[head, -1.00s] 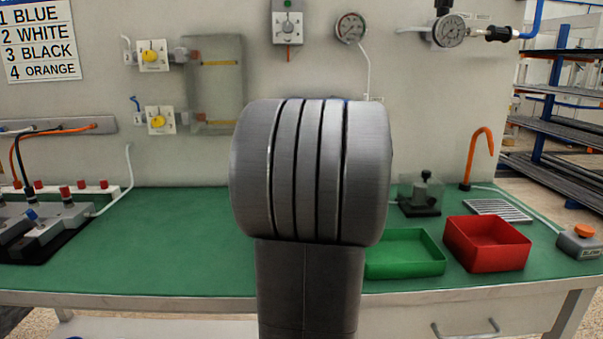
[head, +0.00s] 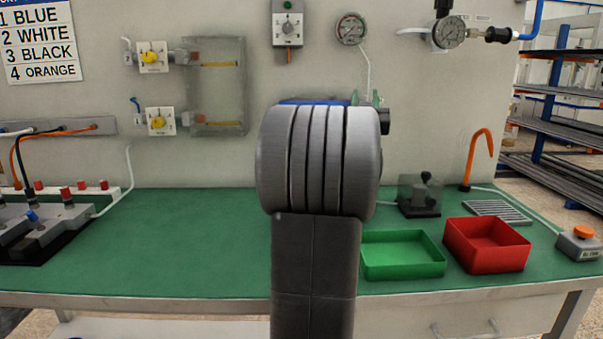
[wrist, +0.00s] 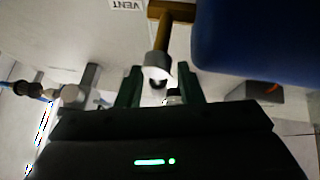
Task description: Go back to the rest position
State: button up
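My gripper (wrist: 159,70) shows in the wrist view with its two green fingers apart, pointing up in the picture. A pale-ended brown rod (wrist: 172,38) shows beyond and between the fingertips; I see no finger closed on it. In the head view the green fingertips of my gripper (head: 365,97) show just above my arm, in front of the grey wall panel (head: 420,120). The rest of the gripper is mostly hidden behind my arm there. No held object is visible.
The green bench top (head: 190,250) has free room left of my arm. A green tray (head: 402,268), a red bin (head: 487,258) and an orange hook (head: 480,150) stand to the right. Valves, gauges (head: 351,28) and a clear panel (head: 217,90) are on the wall.

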jog(key=shift+w+d+r+p, duration=0.1)
jog(key=shift+w+r+p, duration=0.3)
jog(key=shift+w+r, duration=0.1)
jog(key=m+h+p, duration=0.1)
jog(key=m+g+h+p, duration=0.1)
jog(key=m+p, duration=0.1)
jog(key=d+m+h+p, duration=0.1)
jog(key=m, duration=0.1)
jog(key=shift+s+d+f+g+p, duration=0.1)
jog(key=shift+f+g+p, duration=0.15)
jog(key=shift+g+p, duration=0.05)
jog(key=shift+f, duration=0.1)
jog(key=shift+s, duration=0.1)
